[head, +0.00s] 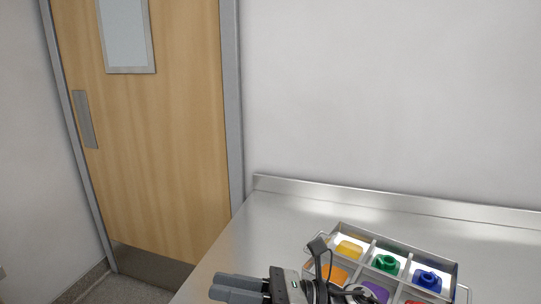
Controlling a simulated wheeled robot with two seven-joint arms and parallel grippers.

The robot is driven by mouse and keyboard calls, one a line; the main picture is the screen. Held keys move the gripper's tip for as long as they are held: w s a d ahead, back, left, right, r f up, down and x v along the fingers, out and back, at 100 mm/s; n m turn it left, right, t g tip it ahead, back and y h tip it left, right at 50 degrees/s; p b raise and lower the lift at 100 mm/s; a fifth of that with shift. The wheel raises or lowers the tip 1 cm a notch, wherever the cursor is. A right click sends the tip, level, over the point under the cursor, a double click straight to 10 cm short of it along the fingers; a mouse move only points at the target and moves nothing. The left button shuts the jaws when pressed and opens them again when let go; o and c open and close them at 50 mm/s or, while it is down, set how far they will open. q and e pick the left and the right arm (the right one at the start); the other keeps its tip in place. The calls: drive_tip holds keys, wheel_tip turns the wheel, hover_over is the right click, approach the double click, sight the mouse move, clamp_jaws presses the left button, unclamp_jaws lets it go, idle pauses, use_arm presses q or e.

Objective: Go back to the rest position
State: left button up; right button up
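My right gripper (236,288) is at the bottom of the head view, over the near part of the metal table, left of the tray (467,293). Its two grey fingers point left and lie close side by side, with nothing seen between them. The lower part of the gripper is cut off by the picture edge. My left gripper is not in view.
The tray holds washers in compartments: yellow (348,250), green (386,264), blue (427,281), orange (334,273), purple (376,292) and a partly cut-off red one (414,302). The steel table (275,222) is bare behind. A wooden door (150,150) stands left.

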drive_tip(key=w+d+f+m+t+h, duration=0.1)
drive_tip(key=d+f+m+t+h, duration=0.6)
drive_tip(key=m, duration=1)
drive_tip(key=w+d+f+m+t+h, duration=0.1)
drive_tip(key=d+f+m+t+h, duration=0.6)
drive_tip(key=m, duration=1)
drive_tip(key=s+d+f+m+g+h, duration=0.2)
drive_tip(key=s+d+f+m, duration=0.1)
drive_tip(key=s+f+m, duration=0.3)
drive_tip(key=s+d+f+m+g+h, duration=0.2)
drive_tip(key=s+d+f+m, duration=0.2)
drive_tip(key=f, duration=0.6)
drive_tip(key=s+m, duration=0.2)
drive_tip(key=s, duration=0.1)
drive_tip(key=shift+g, duration=0.4)
drive_tip(key=shift+d, duration=0.1)
